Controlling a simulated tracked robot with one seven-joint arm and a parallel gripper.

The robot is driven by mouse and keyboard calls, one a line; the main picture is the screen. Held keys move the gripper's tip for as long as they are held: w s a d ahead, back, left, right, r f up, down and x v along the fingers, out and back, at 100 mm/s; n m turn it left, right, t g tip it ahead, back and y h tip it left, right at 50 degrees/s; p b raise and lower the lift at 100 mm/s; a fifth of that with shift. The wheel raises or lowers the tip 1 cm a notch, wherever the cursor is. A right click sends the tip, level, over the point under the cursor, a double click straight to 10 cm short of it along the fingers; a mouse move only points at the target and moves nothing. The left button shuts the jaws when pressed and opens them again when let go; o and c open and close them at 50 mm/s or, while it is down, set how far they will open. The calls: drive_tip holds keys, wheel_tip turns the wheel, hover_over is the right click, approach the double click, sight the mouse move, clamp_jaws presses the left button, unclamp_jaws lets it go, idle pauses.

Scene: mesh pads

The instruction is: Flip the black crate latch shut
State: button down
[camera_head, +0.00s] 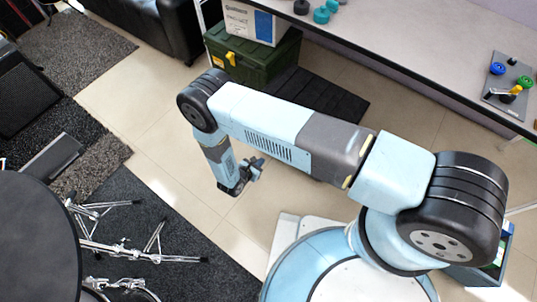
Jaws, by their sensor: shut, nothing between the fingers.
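A dark green crate (262,62) with a lid stands on the tiled floor at the top, left of centre. A yellow latch (231,58) shows on its front left. I cannot tell whether this latch is open or shut, and I see no clearly black latch. My gripper (247,177) hangs over bare floor, below the crate in the picture and well apart from it. It is shut and holds nothing. My light blue arm reaches across the middle of the view from the right.
A white and blue box (255,22) rests on the crate. A dark slatted mat (318,102) lies right of it. A table (420,45) with dumbbells spans the upper right. A drum with metal stands (130,245) fills the lower left. Tiled floor is free around my gripper.

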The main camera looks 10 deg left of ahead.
drive_tip(key=w+r+x, duration=0.1)
drive_tip(key=r+x, duration=0.1)
drive_tip(key=x, duration=1)
drive_tip(key=shift+w+d+r, duration=0.2)
drive_tip(key=shift+w+d, duration=0.05)
drive_tip(key=shift+d, duration=0.05)
